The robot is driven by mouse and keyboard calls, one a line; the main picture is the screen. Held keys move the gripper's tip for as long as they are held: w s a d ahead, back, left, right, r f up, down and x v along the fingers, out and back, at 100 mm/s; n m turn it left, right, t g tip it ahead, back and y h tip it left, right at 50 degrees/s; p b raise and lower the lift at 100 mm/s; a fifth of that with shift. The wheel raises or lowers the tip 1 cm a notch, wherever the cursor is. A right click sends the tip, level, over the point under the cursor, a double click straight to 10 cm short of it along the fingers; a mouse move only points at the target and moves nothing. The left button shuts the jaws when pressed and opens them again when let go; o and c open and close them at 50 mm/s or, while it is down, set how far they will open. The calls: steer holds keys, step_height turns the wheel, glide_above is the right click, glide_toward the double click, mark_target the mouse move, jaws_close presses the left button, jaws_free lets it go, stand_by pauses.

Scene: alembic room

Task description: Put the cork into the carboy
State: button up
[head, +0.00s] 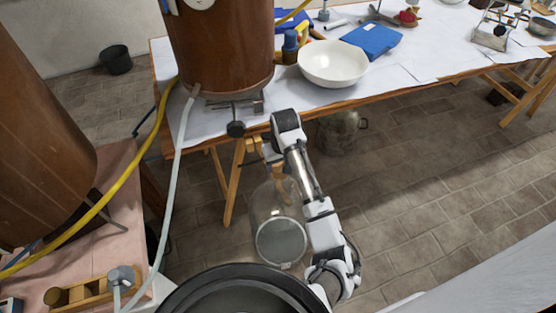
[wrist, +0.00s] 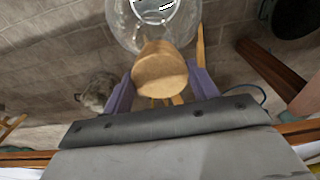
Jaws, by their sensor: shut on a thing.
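The cork (wrist: 160,70) is a tan, rounded stopper held between the two purple fingers of my gripper (wrist: 161,82) in the wrist view. The carboy (head: 278,215) is a clear glass vessel on the floor in front of the table in the head view. My gripper (head: 274,160) is at its upper end there. In the wrist view the glass of the carboy (wrist: 188,22) shows just beyond the cork. I cannot tell whether the cork touches the glass. The carboy's mouth is not clearly visible.
A wooden trestle table (head: 355,97) stands behind the carboy, with a white bowl (head: 333,64) and a large brown vessel (head: 222,45) on it. A metal pot (head: 340,132) is under the table. A yellow hose (head: 105,200) runs at the left. The tiled floor to the right is clear.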

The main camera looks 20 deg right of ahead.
mark_target(283, 178)
steer(key=shift+s+d, duration=0.2)
steer(key=shift+d, duration=0.25)
steer(key=shift+f, duration=0.2)
step_height(283, 178, down, 4)
steer(key=b, duration=0.4)
steer(key=shift+f, duration=0.25)
steer(key=shift+f, duration=1.75)
stand_by(3.6)
steer(key=o, duration=1.3)
